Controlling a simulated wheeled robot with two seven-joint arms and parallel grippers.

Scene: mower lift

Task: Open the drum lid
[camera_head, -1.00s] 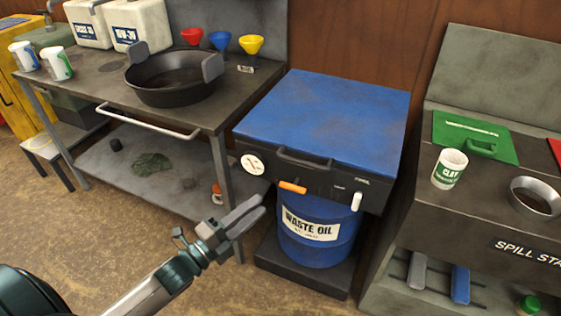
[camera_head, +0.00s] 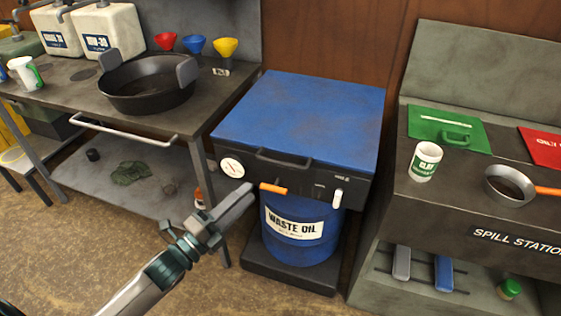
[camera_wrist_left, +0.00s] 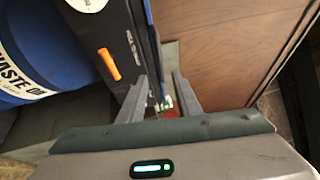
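The drum lid (camera_head: 300,115) is a flat blue panel on top of a dark cabinet. It lies closed, with a black bar handle (camera_head: 284,160) along its front edge. Under it stands the blue waste oil drum (camera_head: 293,232), which also shows in the left wrist view (camera_wrist_left: 28,62). My left gripper (camera_head: 246,196) is in front of the cabinet, below and left of the bar handle. In the left wrist view its two fingers (camera_wrist_left: 160,95) are apart with nothing held between them. The lid handle is not clear in that view. My right gripper is not in view.
An orange lever (camera_head: 273,189), also in the left wrist view (camera_wrist_left: 109,64), and a white lever (camera_head: 337,197) stick out of the cabinet front. A workbench (camera_head: 60,100) with a black pan (camera_head: 148,88) stands left. A spill station (camera_head: 480,225) stands right.

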